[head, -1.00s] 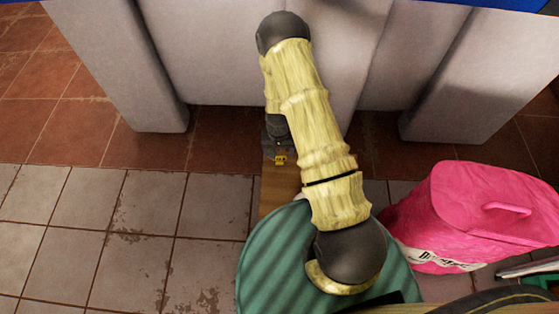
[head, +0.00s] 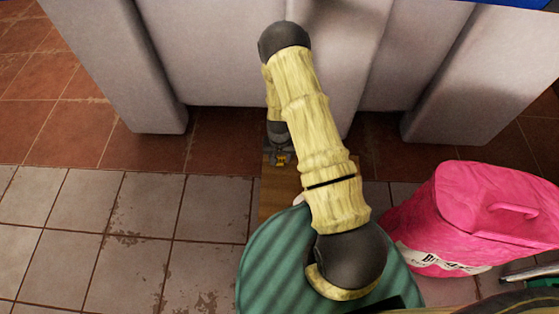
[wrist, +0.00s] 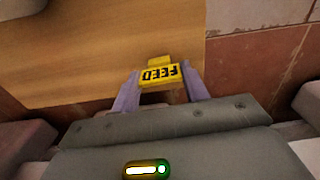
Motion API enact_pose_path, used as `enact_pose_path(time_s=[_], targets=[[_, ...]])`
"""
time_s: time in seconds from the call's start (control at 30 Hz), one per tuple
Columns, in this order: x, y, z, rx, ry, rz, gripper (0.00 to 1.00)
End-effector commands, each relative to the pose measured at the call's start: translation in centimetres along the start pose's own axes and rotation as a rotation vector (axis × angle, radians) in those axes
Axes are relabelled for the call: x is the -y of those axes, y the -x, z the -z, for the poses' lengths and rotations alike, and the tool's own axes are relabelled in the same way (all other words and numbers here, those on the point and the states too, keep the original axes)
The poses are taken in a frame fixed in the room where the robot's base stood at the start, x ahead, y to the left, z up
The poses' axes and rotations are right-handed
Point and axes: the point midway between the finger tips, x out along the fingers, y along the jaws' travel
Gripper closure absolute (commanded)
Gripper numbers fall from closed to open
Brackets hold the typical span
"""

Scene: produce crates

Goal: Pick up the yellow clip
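The yellow clip (wrist: 159,75) is a small block with dark "FEED" lettering, seen upside down in the wrist view. It sits between the tips of my gripper's two purple fingers (wrist: 160,80), which press close along its left and right sides. The fingers are drawn in to about the clip's width, so my gripper looks shut on it. In the head view the clip (head: 280,160) shows as a small yellow patch just below my gripper, at the far end of a wooden board (head: 272,201). I cannot tell whether it touches the board.
Pale grey block-like legs or walls (head: 225,60) stand just beyond the board. A pink container (head: 470,205) with a handle is at the right. A green striped round surface (head: 275,265) lies in front, under my arm. Tiled floor (head: 90,240) at the left is clear.

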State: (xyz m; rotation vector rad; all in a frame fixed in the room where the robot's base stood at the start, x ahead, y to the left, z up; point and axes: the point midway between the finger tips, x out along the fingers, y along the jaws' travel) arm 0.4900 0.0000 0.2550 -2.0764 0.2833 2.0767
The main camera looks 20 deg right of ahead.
Motion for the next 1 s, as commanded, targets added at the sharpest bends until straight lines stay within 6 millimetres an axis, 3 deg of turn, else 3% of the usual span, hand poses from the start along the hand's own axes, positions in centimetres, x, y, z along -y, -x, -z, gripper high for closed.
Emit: enact_pose_path(time_s=[0.43,0.8,1.0], targets=[[0.0,0.9,0.0,-0.001,0.000,0.000,0.70],[0.0,7.6,0.0,-0.001,0.001,0.001,0.70],[0.0,9.9,0.0,-0.001,0.000,0.000,0.70]])
